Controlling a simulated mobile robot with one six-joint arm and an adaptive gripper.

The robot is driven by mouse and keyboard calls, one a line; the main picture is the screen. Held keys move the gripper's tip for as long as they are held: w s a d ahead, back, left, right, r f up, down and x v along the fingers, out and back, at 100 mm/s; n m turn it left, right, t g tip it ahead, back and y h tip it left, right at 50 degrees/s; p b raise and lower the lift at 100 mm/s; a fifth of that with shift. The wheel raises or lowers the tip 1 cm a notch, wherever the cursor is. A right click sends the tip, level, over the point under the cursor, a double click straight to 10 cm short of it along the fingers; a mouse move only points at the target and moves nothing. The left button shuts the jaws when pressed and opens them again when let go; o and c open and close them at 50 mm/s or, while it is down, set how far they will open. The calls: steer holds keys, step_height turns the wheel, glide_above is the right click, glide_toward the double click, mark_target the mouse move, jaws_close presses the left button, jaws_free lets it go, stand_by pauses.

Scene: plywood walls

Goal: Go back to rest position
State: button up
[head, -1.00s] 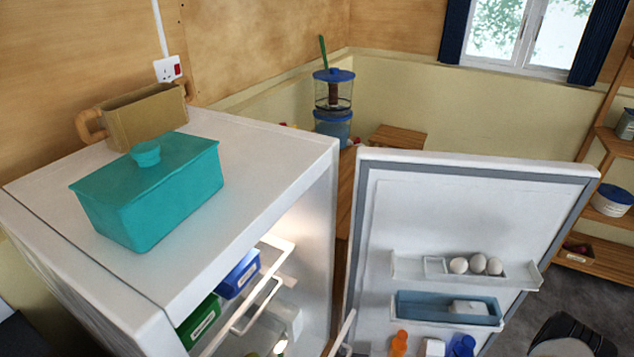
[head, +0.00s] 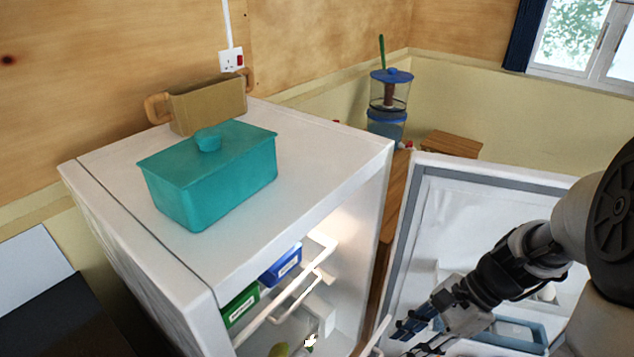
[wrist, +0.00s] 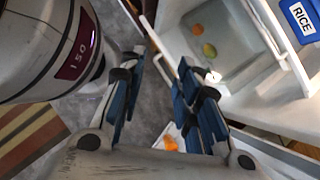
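My gripper (head: 420,335) is at the lower right of the head view, in front of the open fridge door (head: 408,215). In the wrist view my gripper (wrist: 152,95) shows its two blue-padded fingers apart, with nothing between them. The open white fridge (head: 345,150) stands to the left of my gripper, and its inside shows past the fingers in the wrist view.
A teal lidded box (head: 215,175) and a tan two-handled container (head: 205,105) stand on the fridge top. Inside are a blue box (head: 283,265) and a green box (head: 240,308). Fruit (wrist: 209,50) lies in a fridge compartment. Grey floor (wrist: 145,75) shows below.

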steer(key=s+a+r+n+t+h, duration=0.3)
steer(key=s+r+n+t+h, duration=0.2)
steer(key=s+r+n, duration=0.4)
step_height(320, 180, up, 5)
steer(key=n+h, duration=0.1)
steer(key=n, duration=0.6)
steer(key=shift+n+t+h, duration=0.3)
steer(key=shift+t+h, duration=0.1)
